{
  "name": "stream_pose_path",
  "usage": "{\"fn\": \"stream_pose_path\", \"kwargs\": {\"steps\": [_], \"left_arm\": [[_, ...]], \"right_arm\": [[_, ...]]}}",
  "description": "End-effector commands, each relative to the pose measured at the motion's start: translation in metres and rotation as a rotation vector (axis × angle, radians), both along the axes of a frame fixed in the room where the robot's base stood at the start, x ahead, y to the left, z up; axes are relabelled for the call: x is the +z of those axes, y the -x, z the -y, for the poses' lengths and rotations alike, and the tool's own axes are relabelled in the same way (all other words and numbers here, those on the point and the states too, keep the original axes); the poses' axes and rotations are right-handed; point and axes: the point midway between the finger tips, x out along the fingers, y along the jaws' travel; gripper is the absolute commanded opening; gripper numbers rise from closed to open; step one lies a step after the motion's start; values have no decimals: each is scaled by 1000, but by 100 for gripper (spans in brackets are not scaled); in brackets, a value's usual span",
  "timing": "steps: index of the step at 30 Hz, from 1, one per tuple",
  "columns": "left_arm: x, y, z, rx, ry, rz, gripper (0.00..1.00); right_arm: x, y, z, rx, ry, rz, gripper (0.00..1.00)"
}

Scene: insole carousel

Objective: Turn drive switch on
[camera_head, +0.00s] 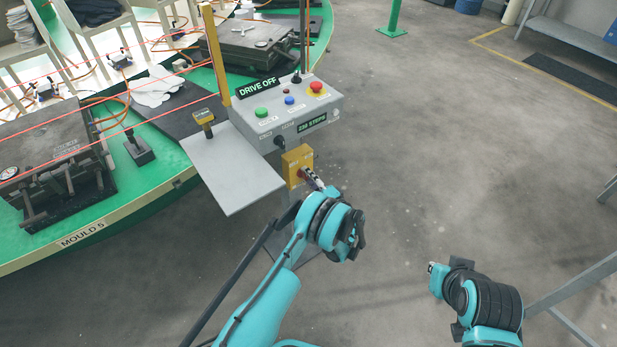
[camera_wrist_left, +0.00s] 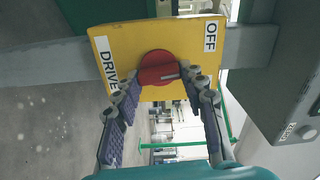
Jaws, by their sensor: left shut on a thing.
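The drive switch is a red round knob (camera_wrist_left: 158,66) on a yellow box (camera_wrist_left: 118,44) in the left wrist view, with a DRIVE label at left and an OFF label at upper right. The yellow box (camera_head: 291,160) hangs below the grey control panel in the head view. My left gripper (camera_wrist_left: 163,84) has a finger on each side of the knob and is shut on it. In the head view my left gripper (camera_head: 313,180) partly hides the knob. My right gripper (camera_head: 434,269) is at lower right, away from the switch; its jaws are too small to read.
A grey plate (camera_head: 235,172) juts out left of the yellow box. The green carousel (camera_head: 95,219) with moulds lies further left. The floor at right is open.

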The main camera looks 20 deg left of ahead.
Motion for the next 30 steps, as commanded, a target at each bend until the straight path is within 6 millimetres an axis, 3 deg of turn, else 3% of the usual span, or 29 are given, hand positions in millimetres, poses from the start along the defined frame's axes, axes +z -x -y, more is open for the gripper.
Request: {"fn": "stream_pose_path", "kwargs": {"steps": [18,30], "left_arm": [[-3,0,0,0,-354,-456,12],[-4,1,-1,-1,-519,-667,12]], "right_arm": [[0,0,0,0,0,0,0],[0,0,0,0,0,0,0]]}}
